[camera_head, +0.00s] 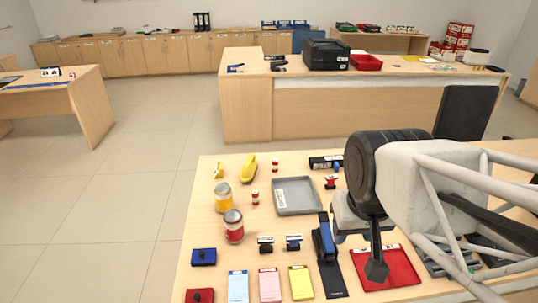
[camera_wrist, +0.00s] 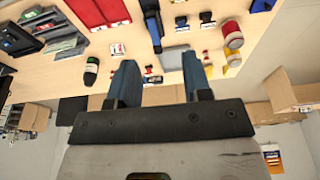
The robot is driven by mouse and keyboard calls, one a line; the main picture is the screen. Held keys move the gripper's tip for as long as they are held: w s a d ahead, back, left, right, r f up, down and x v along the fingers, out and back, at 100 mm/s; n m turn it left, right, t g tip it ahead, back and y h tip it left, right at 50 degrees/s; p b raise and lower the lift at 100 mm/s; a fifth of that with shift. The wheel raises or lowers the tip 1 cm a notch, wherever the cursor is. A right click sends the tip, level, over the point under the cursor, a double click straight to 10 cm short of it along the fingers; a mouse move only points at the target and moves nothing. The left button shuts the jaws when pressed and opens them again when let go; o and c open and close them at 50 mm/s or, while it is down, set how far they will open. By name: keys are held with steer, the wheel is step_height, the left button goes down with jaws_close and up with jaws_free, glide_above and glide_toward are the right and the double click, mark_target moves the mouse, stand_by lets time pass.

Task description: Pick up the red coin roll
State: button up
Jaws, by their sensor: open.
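Two small red rolls with white bands stand on the near counter in the head view: one (camera_head: 255,197) beside the jars, the other (camera_head: 275,167) farther back. I cannot tell which one the task means. My gripper (camera_wrist: 160,78) is open in the wrist view, with nothing between its two blue-grey fingers. In the head view it is to the right of the rolls, above the counter's right part, and my arm hides some of the counter there. Small red items near the fingers in the wrist view are too small to identify.
A yellow-labelled jar (camera_head: 223,198) and a red-labelled jar (camera_head: 233,226) stand left of the near roll. A yellow stapler-like item (camera_head: 249,168) lies behind. A blue-black stapler (camera_head: 326,242), a red folder (camera_head: 386,268), stamps and notepads fill the front. Bare wood surrounds the rolls.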

steer(key=shift+o, duration=0.8)
steer(key=shift+w, duration=0.1)
steer(key=n+g, duration=0.3)
steer(key=n, duration=1.4)
glide_above(255, 193)
step_height(255, 193, down, 27)
steer(key=shift+d+r, duration=0.1)
steer(key=shift+f, duration=0.3)
